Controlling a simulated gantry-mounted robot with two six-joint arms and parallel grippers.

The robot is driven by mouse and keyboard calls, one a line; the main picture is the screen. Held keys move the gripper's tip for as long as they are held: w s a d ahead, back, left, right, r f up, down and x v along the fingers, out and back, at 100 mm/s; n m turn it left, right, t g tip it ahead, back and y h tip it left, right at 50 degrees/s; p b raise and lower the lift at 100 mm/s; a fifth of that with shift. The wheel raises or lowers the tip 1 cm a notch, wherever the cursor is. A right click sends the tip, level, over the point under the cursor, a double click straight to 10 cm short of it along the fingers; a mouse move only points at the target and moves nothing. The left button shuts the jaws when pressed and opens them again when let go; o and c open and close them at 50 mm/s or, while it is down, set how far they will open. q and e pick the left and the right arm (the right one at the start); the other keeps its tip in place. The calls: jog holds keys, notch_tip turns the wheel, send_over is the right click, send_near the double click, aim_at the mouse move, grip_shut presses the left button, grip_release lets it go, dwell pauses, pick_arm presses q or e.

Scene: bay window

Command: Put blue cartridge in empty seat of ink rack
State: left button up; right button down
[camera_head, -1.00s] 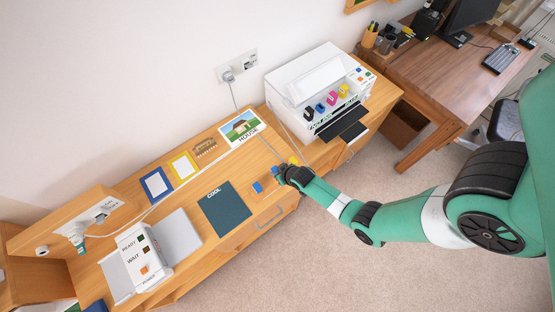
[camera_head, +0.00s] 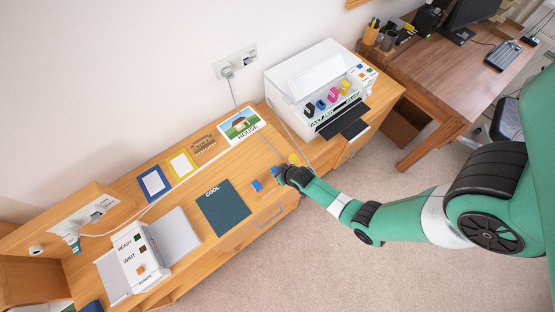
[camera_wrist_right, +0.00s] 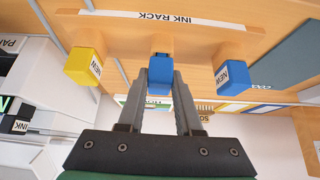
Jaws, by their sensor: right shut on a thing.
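The ink rack (camera_wrist_right: 150,16), with its name on a white label, shows at the top of the right wrist view. My right gripper (camera_wrist_right: 160,76) is shut on a blue cartridge (camera_wrist_right: 160,60) at the rack's middle place. I cannot tell whether this cartridge is fully seated. A yellow cartridge (camera_wrist_right: 84,66) marked NEW sits at the rack's left in this view, and another blue cartridge (camera_wrist_right: 233,76) marked NEW sits at its right. In the head view my right gripper (camera_head: 281,174) is at the cabinet's front edge, partly hiding the rack. My left gripper is out of view.
A white printer (camera_head: 318,85) with several coloured cartridges stands right of the rack on the cabinet. A dark COOL mat (camera_head: 223,210), a house picture (camera_head: 240,126) and a white READY/WAIT box (camera_head: 140,258) lie to the left. A white cable crosses the top.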

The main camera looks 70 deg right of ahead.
jog(key=shift+f, duration=0.3)
jog(key=c, duration=0.5)
grip_release()
jog(key=shift+r, duration=0.1)
jog(key=p+v, duration=0.4)
jog(key=v, duration=0.7)
jog(key=shift+r+p, duration=0.3)
jog(key=shift+s+a, duration=0.1)
jog(key=shift+a, duration=0.05)
